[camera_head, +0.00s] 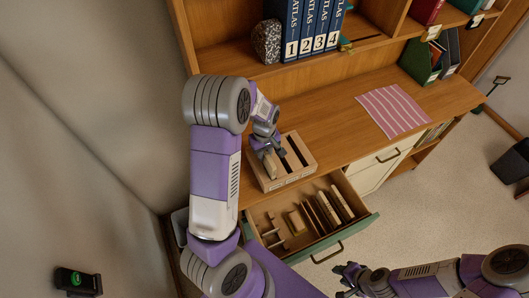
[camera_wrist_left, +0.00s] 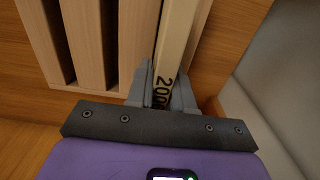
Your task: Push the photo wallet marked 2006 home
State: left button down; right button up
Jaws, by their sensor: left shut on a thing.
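The photo wallet (camera_wrist_left: 177,35) is cream, with dark digits reading about "200" before my finger hides the rest. In the left wrist view it stands at the end slot of a pale wooden slotted rack (camera_wrist_left: 96,40). My left gripper (camera_wrist_left: 161,88) is shut on the wallet's near end. In the head view my left gripper (camera_head: 267,148) is over the left slot of the rack (camera_head: 290,179), with the wallet (camera_head: 270,167) below it. How deep the wallet sits is unclear. My right gripper (camera_head: 340,280) is open and empty at the bottom, clear of the furniture.
An open drawer (camera_head: 372,222) in front of the rack holds several upright wallets or dividers and small wooden pieces. A striped cloth (camera_head: 394,109) lies on the desk to the right. Numbered atlases (camera_head: 312,28) and a speckled stone (camera_head: 267,41) stand on the shelf behind.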

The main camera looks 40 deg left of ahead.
aim_at(265, 159)
pick_arm(q)
jog(key=shift+f+b, duration=0.95)
jog(key=shift+f, duration=0.35)
dwell(1.0)
jog(key=shift+s+d+f, duration=0.1)
jog(key=shift+s, duration=0.05)
dwell(0.6)
jog(key=c, duration=0.9)
grip_release()
jog(key=shift+f, duration=0.15)
jog(key=shift+s, duration=0.15)
jog(key=r, duration=0.2)
jog(key=r+p, duration=0.1)
jog(key=r, duration=0.2)
jog(key=w+r, duration=0.1)
jog(key=r, duration=0.2)
jog(key=shift+d+r, duration=0.1)
